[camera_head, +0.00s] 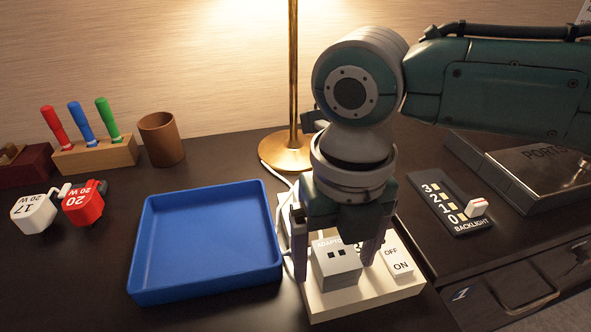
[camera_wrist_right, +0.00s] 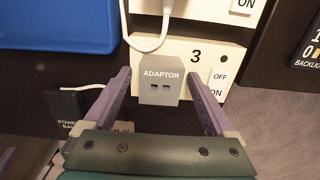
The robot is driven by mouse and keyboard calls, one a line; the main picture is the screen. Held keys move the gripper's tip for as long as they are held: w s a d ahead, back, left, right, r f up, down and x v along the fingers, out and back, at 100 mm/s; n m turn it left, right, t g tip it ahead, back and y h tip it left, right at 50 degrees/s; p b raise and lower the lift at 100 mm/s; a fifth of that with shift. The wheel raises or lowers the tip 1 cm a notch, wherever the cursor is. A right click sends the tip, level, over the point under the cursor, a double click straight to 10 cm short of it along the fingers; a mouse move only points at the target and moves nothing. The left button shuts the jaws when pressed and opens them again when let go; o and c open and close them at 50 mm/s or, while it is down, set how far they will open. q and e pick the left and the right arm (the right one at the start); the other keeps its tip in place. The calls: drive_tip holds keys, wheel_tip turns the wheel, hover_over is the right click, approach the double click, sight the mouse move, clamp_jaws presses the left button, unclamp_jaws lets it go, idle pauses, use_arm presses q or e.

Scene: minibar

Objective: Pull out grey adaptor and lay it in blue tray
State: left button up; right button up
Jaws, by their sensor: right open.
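The grey adaptor (camera_head: 337,265) is a block with two slots, seated on the white power strip (camera_head: 330,303) in the head view. It also shows in the right wrist view (camera_wrist_right: 160,88), upright between the fingers. My right gripper (camera_head: 333,255) comes down over it from above. Its purple fingers are open, one on each side of the adaptor, with gaps visible in the right wrist view (camera_wrist_right: 158,92). The empty blue tray (camera_head: 205,285) lies just left of the strip. My left gripper is not in view.
A brass lamp (camera_head: 287,152) stands behind, with a white cable along the tray's right side. An ON/OFF switch (camera_head: 396,262) is close to the right finger. A backlight panel (camera_head: 447,205) lies further right.

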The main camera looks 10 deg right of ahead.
sight(337, 254)
idle(0.7)
drive_tip(key=c, duration=0.4)
clamp_jaws()
idle(0.3)
drive_tip(key=shift+r, duration=0.1)
drive_tip(key=shift+r+p, duration=2.1)
drive_tip(key=shift+p, duration=0.25)
drive_tip(key=shift+r+p, duration=0.85)
drive_tip(key=shift+p, duration=0.05)
